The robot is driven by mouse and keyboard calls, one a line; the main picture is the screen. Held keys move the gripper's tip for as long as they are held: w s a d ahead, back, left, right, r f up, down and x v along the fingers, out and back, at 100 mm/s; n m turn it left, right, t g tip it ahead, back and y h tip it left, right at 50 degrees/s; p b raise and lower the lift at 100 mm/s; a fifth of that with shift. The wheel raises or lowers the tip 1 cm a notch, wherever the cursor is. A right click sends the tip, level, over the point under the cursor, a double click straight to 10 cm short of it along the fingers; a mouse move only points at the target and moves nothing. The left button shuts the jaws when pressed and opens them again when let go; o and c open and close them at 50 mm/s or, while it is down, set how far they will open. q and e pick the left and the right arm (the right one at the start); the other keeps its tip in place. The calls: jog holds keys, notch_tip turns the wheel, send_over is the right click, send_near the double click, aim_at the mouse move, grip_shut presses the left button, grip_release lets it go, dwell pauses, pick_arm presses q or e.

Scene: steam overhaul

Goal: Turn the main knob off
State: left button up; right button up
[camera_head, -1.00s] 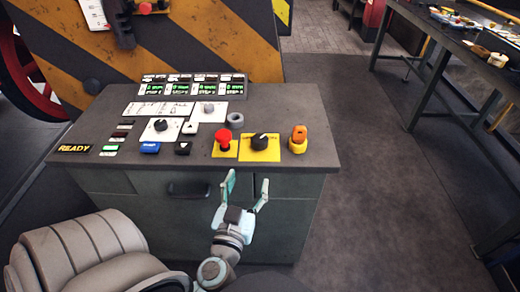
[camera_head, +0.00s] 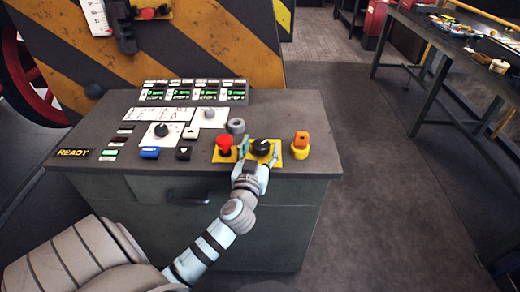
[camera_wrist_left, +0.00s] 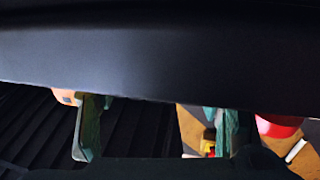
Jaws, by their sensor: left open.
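The black knob (camera_head: 262,146) with a pale mark sits on a yellow plate (camera_head: 283,160) near the console's front edge. I take it as the main knob. My left gripper (camera_head: 259,152) is open, with one fingertip on each side of the knob in the head view; I cannot tell whether they touch it. In the left wrist view the two green fingers of the gripper (camera_wrist_left: 160,130) stand apart, and a large dark shape hides the upper part. My right gripper is not in view.
A red button (camera_head: 224,143) is close left of the knob and an orange-and-yellow switch (camera_head: 300,146) close right. A grey ring-like knob (camera_head: 236,126) is behind. Other knobs and buttons lie left on the console (camera_head: 290,112). A workbench (camera_head: 440,45) stands far right.

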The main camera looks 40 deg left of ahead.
pick_arm(q)
jog(key=c, duration=1.2)
